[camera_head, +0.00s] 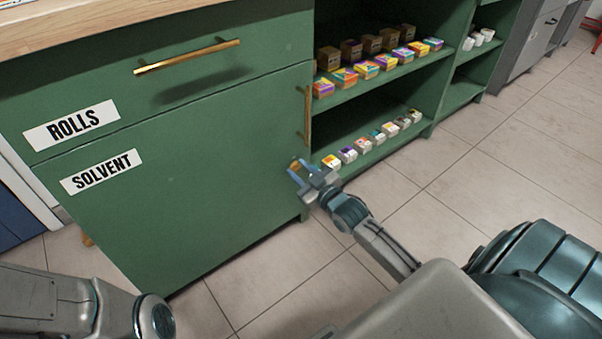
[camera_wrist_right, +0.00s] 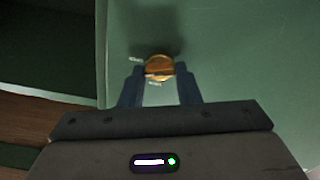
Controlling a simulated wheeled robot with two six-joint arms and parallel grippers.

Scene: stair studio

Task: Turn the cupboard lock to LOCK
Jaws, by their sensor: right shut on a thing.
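The green cupboard (camera_head: 180,210) has a lower door with a SOLVENT label (camera_head: 101,172). A round brass lock knob (camera_wrist_right: 160,67) sits on the door, with small white markings beside it that are too small to read. In the head view the brass of the knob (camera_head: 294,165) shows at the door's right edge, partly behind my fingers. My right gripper (camera_head: 296,173) is at the lock, and in the wrist view its two blue fingers (camera_wrist_right: 160,84) are shut on the knob from both sides. My left gripper is not in view; only part of my left arm shows at the bottom left.
A drawer labelled ROLLS (camera_head: 72,125) with a brass handle (camera_head: 187,56) is above the door. A vertical brass handle (camera_head: 308,115) is near the door's right edge. Open shelves (camera_head: 375,90) with several small boxes stand to the right. The tiled floor (camera_head: 480,190) there is clear.

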